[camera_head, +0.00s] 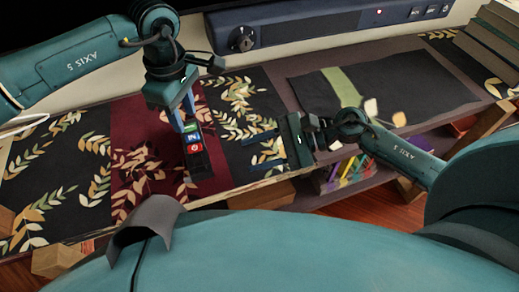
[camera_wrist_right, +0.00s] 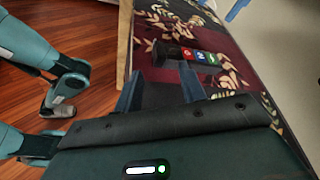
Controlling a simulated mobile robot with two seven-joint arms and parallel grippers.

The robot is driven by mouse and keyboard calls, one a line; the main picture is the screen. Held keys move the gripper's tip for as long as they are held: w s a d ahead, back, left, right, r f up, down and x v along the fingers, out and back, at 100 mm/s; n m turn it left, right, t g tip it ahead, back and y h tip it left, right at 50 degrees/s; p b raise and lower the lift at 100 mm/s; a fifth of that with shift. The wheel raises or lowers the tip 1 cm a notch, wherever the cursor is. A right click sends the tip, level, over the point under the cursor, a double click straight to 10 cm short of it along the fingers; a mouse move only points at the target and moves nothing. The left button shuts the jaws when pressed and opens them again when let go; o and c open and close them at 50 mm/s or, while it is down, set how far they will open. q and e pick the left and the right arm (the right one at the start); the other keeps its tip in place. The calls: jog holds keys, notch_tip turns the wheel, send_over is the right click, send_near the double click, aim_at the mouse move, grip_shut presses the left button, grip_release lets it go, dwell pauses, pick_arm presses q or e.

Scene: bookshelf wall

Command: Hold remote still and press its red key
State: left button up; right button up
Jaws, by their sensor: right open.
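The black remote (camera_head: 196,158) lies on the dark red part of the patterned runner, its red key (camera_head: 195,148) towards me. Beyond it are a blue-and-white key and a green key. The remote also shows in the right wrist view (camera_wrist_right: 168,53). My left gripper (camera_head: 187,122) points down at the remote's far, green-key end, its fingers apart; I cannot tell whether they touch its sides. My right gripper (camera_head: 264,150) is open and empty, to the right of the remote and apart from it. Its fingers show in the right wrist view (camera_wrist_right: 160,92), pointing towards the remote.
A dark mat with a green stripe (camera_head: 342,86) lies on the shelf to the right. A blue-grey soundbar (camera_head: 330,24) stands along the back. Books (camera_head: 490,45) are stacked at the far right. The shelf's front edge runs below my right gripper, with colourful items (camera_head: 350,172) underneath.

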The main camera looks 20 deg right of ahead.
aim_at(206, 178)
jog(key=shift+w+a+f+n, duration=0.1)
jog(key=shift+f+n, duration=0.1)
jog(key=shift+n, duration=0.1)
jog(key=x, duration=1.2)
jog(key=shift+a+f, duration=0.2)
jog(key=shift+a, duration=0.15)
